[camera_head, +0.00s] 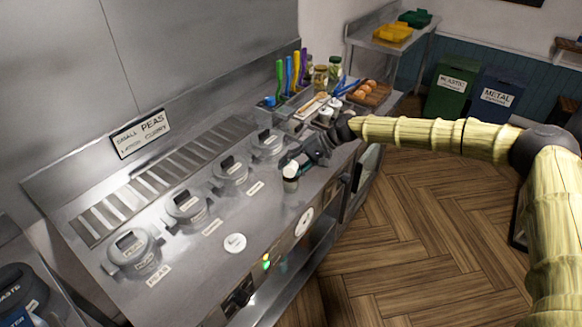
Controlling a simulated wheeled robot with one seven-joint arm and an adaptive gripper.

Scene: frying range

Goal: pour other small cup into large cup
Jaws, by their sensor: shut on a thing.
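My gripper (294,165) is above the front part of the steel counter, right of centre. It is shut on a small pale cup (290,184), which looks roughly upright. The fingers cover part of this cup, and its contents cannot be made out. A round white object (235,243) sits near the counter's front edge, to the left and nearer. It is too small in view to tell whether it is a cup or a lid. I cannot clearly identify a large cup.
Several lidded pots (186,207) are set along the steel counter (200,262). A rack with coloured handles (290,80), jars (321,76) and a tray of brown round items (367,92) stand at the far end.

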